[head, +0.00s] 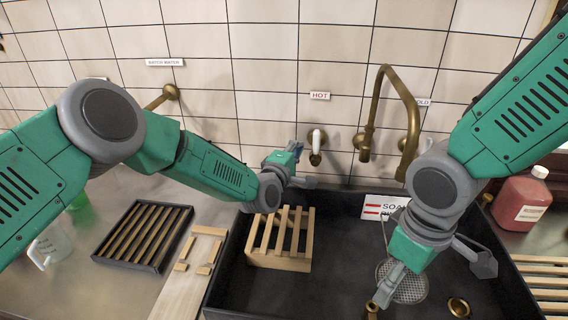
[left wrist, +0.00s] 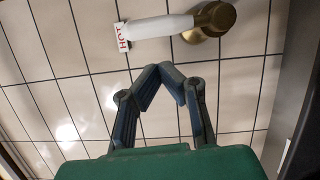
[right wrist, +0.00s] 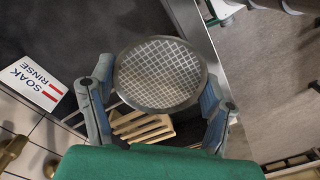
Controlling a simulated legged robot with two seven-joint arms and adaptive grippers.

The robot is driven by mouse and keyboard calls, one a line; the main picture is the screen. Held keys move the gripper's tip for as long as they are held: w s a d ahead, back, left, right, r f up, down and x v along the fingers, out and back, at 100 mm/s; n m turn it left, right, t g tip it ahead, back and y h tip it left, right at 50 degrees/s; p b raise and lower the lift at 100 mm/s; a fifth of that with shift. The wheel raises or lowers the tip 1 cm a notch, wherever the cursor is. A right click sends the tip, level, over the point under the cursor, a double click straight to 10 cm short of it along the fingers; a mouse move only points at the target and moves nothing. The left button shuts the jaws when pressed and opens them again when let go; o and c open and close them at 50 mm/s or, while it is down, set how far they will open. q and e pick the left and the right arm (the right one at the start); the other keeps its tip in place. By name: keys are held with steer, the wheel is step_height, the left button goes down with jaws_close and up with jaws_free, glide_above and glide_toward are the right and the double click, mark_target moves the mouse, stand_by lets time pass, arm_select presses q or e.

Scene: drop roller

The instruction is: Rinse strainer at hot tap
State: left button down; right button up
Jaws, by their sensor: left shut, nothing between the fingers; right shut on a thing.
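The exact grip point is hidden. The hot tap (head: 316,158) has a white lever and a brass base on the tiled wall, beside a red HOT label (head: 320,96). My left gripper (head: 297,149) is shut and empty just left of the tap. In the left wrist view its closed tips lie below the white lever (left wrist: 160,27), apart from it.
A tall brass spout (head: 378,100) rises right of the hot tap. A wooden rack (head: 280,262) stands in the sink's left part. A SOAK/RINSE sign (head: 384,207) is at the sink's back. A slatted tray (head: 143,237) lies left; a red bottle (head: 522,202) stands right.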

arm_select(q)
steer(key=v, duration=1)
steer(key=shift+s+a, duration=0.2)
steer(key=shift+a, duration=0.2)
arm_select(e)
steer(key=shift+a, duration=0.1)
arm_select(q)
steer(key=shift+r, duration=0.1)
arm_select(e)
steer(key=shift+s, duration=0.1)
arm_select(q)
steer(key=shift+r+p, duration=0.4)
steer(key=shift+p, duration=0.05)
arm_select(e)
steer(key=s+d, duration=0.5)
steer(key=d, duration=0.1)
steer(key=shift+s, duration=0.15)
stand_by(0.5)
